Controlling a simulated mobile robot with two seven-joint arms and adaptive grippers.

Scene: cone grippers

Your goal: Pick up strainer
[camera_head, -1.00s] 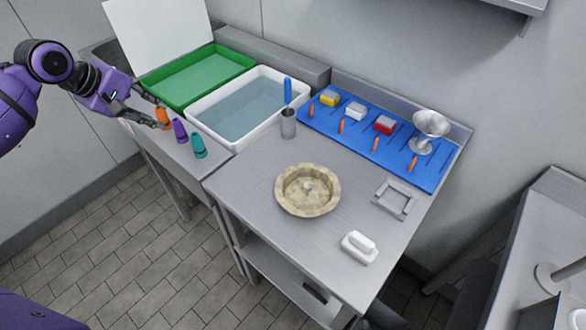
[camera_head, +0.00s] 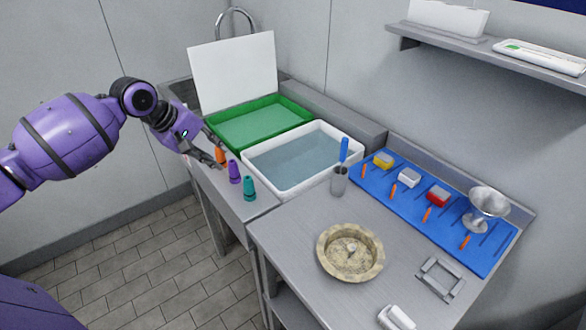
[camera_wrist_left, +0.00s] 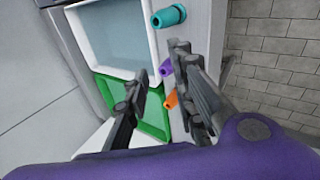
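No thing is plainly labelled a strainer; a silver funnel-shaped metal piece on a stem (camera_head: 489,205) stands at the right end of the blue mat (camera_head: 400,208) and may be it. My left gripper (camera_head: 219,153) is far from it, at the left counter by the orange cone (camera_head: 221,156). In the left wrist view this gripper (camera_wrist_left: 159,62) is open, its two fingers apart. The orange cone (camera_wrist_left: 172,100), purple cone (camera_wrist_left: 166,67) and teal cone (camera_wrist_left: 168,16) show there too. I cannot tell whether a finger touches the orange cone. My right gripper is not in view.
A green tray (camera_head: 306,106) and a white basin of water (camera_head: 352,134) stand beside the cones. A shelf (camera_head: 555,77) hangs at upper right.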

